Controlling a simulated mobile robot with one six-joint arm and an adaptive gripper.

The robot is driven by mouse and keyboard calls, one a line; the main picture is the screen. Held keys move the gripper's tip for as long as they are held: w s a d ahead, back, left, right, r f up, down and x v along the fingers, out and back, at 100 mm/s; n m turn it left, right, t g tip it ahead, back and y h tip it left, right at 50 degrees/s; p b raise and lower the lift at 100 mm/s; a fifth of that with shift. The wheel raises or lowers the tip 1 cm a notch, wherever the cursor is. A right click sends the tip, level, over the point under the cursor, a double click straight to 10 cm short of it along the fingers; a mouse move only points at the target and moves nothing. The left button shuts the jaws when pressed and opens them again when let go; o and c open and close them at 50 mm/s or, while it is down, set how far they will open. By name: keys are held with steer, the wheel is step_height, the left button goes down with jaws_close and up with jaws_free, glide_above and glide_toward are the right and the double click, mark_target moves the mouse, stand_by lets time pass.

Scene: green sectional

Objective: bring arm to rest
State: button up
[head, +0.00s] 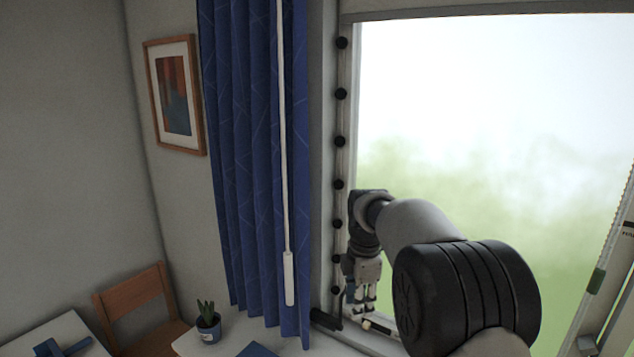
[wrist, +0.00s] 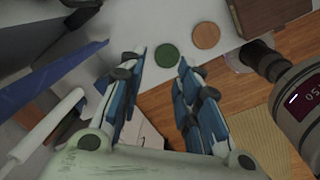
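My arm reaches forward in front of the bright window in the head view. My gripper (head: 365,308) hangs pointing down beside the window frame, to the right of the blue curtain. In the wrist view my gripper (wrist: 162,60) has its two blue-padded fingers spread apart with nothing between them. A green coaster (wrist: 167,55) and a tan coaster (wrist: 206,35) lie on a white surface (wrist: 223,62) beyond the fingertips, apart from them.
The blue curtain (head: 245,150) and its white wand (head: 288,200) hang left of my arm. The window frame (head: 345,120) is close to my gripper. A potted plant (head: 208,325) stands at lower left, near a wooden chair (head: 140,305). A dark brown block (wrist: 268,14) is beyond the coasters.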

steer(key=s+d+r+m+t+b, duration=0.1)
steer(key=s+r+m+b, duration=0.15)
steer(key=s+m, duration=0.45)
steer(key=s+d+r+m+t+b, duration=0.15)
steer(key=s+b, duration=0.25)
steer(key=s, duration=0.6)
steer(key=s+d+f+m+b, duration=0.1)
steer(key=s+f+m+b, duration=0.2)
steer(key=s, duration=0.7)
steer(key=s+d+f+m+t+b, duration=0.1)
steer(key=s+f+m+b, duration=0.2)
steer(key=s+f+m, duration=0.5)
steer(key=shift+s+m+b, duration=0.3)
steer(key=shift+s+m, duration=0.15)
steer(key=shift+s, duration=0.8)
